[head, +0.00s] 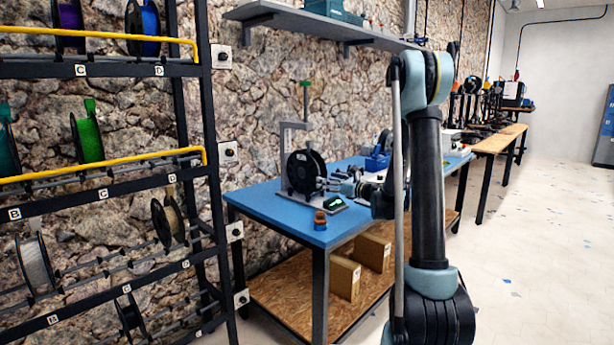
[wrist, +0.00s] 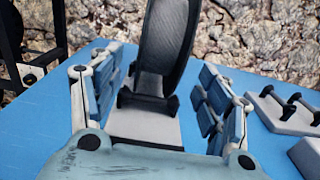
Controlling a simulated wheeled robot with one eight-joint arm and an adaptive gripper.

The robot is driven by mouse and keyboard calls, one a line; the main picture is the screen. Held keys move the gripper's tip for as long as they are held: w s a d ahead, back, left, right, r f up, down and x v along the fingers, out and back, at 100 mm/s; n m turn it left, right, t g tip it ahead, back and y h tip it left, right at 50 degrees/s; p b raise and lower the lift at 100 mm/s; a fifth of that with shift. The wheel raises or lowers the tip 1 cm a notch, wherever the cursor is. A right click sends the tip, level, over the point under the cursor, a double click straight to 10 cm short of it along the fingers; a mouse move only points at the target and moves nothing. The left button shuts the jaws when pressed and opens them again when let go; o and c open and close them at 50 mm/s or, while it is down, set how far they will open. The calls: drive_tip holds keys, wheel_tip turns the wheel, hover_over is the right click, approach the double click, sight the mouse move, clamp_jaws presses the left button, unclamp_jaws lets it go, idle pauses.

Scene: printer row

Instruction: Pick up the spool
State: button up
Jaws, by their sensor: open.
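A black spool (head: 302,170) stands upright on a grey stand at the near end of the blue table (head: 285,226). In the wrist view the spool (wrist: 167,42) rests in a small black cradle (wrist: 148,107) on a light plate; its top is cut off. My gripper (head: 324,184) is just to the right of the spool in the head view. In the wrist view my gripper (wrist: 160,82) is open, with one blue-padded finger on each side of the picture. The spool's lower part shows ahead between the fingers. I cannot tell any contact.
A grey post (head: 305,125) rises behind the spool. A small device with a green display (head: 335,203) and a brown-and-blue item (head: 320,221) are near the table's front. A rack (head: 213,170) with several spools stands left. Roller holders (wrist: 290,105) lie right of my gripper.

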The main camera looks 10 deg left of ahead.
sight(315, 169)
drive_tip(key=shift+x, duration=3.8)
drive_tip(key=c, duration=1.6)
drive_tip(key=shift+r, duration=0.1)
drive_tip(key=shift+r, duration=0.15)
drive_tip(key=shift+r, duration=1.55)
drive_tip(key=v, duration=1.8)
